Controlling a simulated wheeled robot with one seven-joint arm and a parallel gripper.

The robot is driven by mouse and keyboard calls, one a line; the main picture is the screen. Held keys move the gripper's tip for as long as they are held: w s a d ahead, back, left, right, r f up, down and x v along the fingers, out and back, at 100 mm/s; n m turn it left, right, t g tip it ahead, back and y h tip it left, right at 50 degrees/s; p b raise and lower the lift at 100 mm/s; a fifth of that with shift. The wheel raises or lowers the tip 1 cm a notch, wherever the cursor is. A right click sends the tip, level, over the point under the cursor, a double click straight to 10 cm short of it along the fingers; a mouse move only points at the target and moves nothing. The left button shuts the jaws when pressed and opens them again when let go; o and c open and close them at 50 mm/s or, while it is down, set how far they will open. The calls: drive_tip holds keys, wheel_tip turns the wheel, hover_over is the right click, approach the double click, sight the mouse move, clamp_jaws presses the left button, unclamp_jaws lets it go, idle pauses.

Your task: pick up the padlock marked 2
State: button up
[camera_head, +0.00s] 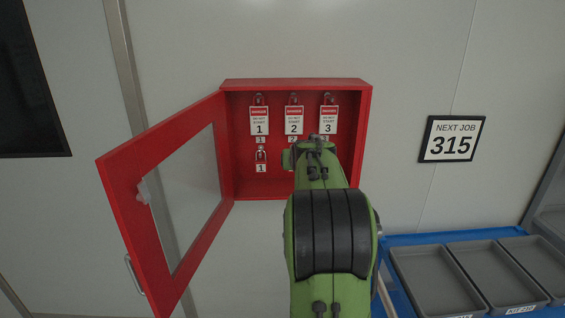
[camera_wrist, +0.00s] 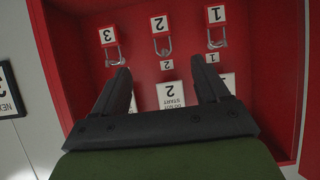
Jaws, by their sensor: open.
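The padlock marked 2 (camera_wrist: 160,24) hangs in the red cabinet, upside down in the wrist view at the top middle. It has a red body with a white number label and a grey shackle. My gripper (camera_wrist: 161,64) is open and empty, with its fingers pointing at the cabinet interior. In the picture the padlock lies beyond the fingertips, roughly between their lines. I see no contact. In the head view my arm hides this padlock and my gripper's fingers.
The padlock marked 3 (camera_wrist: 108,36) and the padlock marked 1 (camera_wrist: 216,14) hang on either side. Lockout tags (camera_head: 294,120) hang above them in the cabinet (camera_head: 367,130). The glazed door (camera_head: 165,125) stands open at left. Grey trays (camera_head: 437,280) sit at lower right.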

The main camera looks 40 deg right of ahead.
drive_tip(key=p+x, duration=0.3)
drive_tip(key=x, duration=1.2)
drive_tip(key=shift+w+f+p, duration=0.1)
drive_tip(key=shift+f+p, duration=0.05)
drive_tip(key=shift+p, duration=0.2)
drive_tip(key=shift+a, duration=0.15)
drive_tip(key=shift+c, duration=0.6)
drive_tip(key=c, duration=1.1)
drive_tip(key=shift+r, duration=0.7)
drive_tip(key=s+a+b, duration=0.2)
drive_tip(key=s+a, duration=0.2)
drive_tip(key=s+a+b, duration=0.2)
drive_tip(key=s+a, duration=0.1)
drive_tip(key=s, duration=0.2)
drive_tip(key=s+a+b, duration=0.2)
drive_tip(key=s+a, duration=0.2)
drive_tip(key=s, duration=0.1)
drive_tip(key=shift+a+r, duration=0.15)
drive_tip(key=shift+a, duration=0.15)
